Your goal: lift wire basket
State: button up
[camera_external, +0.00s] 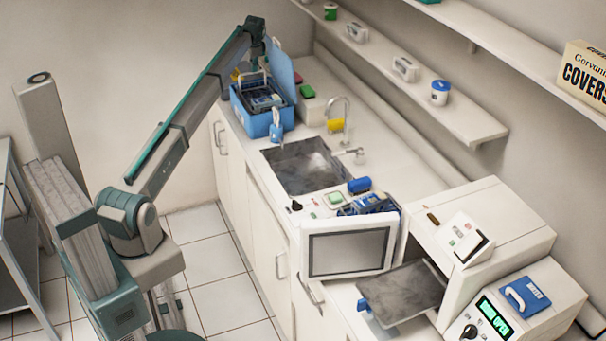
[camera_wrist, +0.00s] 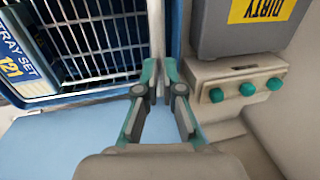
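The wire basket (camera_external: 262,96) sits in or at the top of an open blue box (camera_external: 262,125) at the far end of the counter. The fingers look closed on the bar, though full contact is hard to see. In the external view my arm partly hides the gripper.
A light blue lid panel (camera_external: 282,72) stands behind the box. A grey "DIRTY" bin (camera_wrist: 240,35) and a manifold with teal knobs (camera_wrist: 246,89) are close to the right of my gripper. A sink (camera_external: 303,165) and tap (camera_external: 345,115) lie nearer; a shelf (camera_external: 420,90) runs above.

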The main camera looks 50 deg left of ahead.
jog(key=o, duration=0.4)
jog(key=shift+f, duration=0.1)
jog(key=shift+o, duration=0.2)
notch_tip(320, 180, up, 12)
jog(key=d, duration=0.2)
jog(key=shift+s+d, duration=0.15)
jog(key=shift+s, duration=0.25)
jog(key=shift+f, duration=0.1)
